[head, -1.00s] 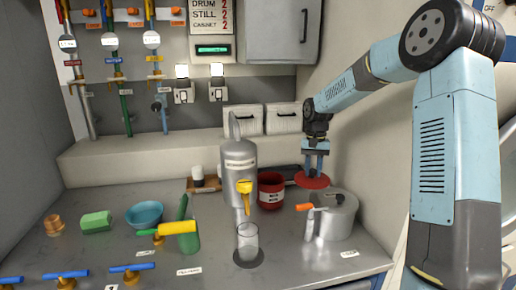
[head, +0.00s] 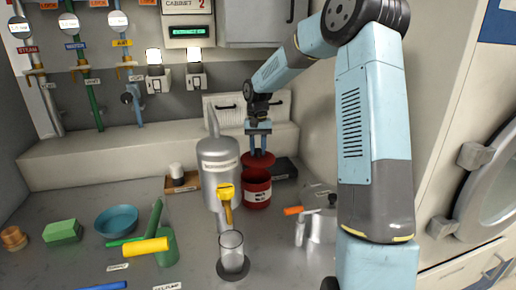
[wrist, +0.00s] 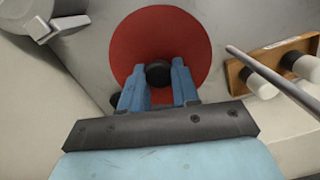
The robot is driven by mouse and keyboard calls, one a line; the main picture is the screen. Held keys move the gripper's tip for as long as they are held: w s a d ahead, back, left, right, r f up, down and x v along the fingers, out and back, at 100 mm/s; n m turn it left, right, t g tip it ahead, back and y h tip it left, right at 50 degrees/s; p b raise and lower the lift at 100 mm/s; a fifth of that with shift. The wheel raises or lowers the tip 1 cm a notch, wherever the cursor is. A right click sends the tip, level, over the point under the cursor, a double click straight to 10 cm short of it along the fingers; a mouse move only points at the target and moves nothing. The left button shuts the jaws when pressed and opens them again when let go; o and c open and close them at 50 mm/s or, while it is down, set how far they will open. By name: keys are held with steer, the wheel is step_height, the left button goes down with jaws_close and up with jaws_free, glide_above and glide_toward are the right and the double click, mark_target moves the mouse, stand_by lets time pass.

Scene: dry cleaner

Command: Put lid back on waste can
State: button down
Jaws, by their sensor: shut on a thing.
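The red waste can (head: 257,197) with a white label stands on the counter, right of the grey metal canister. My gripper (head: 258,151) is above the can, pointing down, shut on the black knob of the round red lid (head: 259,167). The lid is over the can's mouth; I cannot tell whether it rests on the rim or hangs just above. In the wrist view my gripper (wrist: 158,82) has the knob between its blue fingers, and the lid (wrist: 190,40) hides the can beneath.
The grey canister (head: 217,160) with a yellow-handled spout stands close left of the can. A metal pot (head: 322,228) with an orange-handled tap is at front right. A clear glass (head: 231,252) stands in front. A small wooden tray (wrist: 300,50) lies behind the canister.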

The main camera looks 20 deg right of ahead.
mark_target(256, 156)
steer(key=shift+s+a, duration=0.1)
steer(key=shift+a, duration=0.35)
steer(key=shift+f, duration=3.2)
steer(key=shift+f, duration=0.1)
stand_by(0.3)
steer(key=c, duration=0.8)
jaws_free()
steer(key=shift+o, duration=0.9)
steer(key=o, duration=0.4)
steer(key=shift+c, duration=0.2)
steer(key=shift+r, duration=3.5)
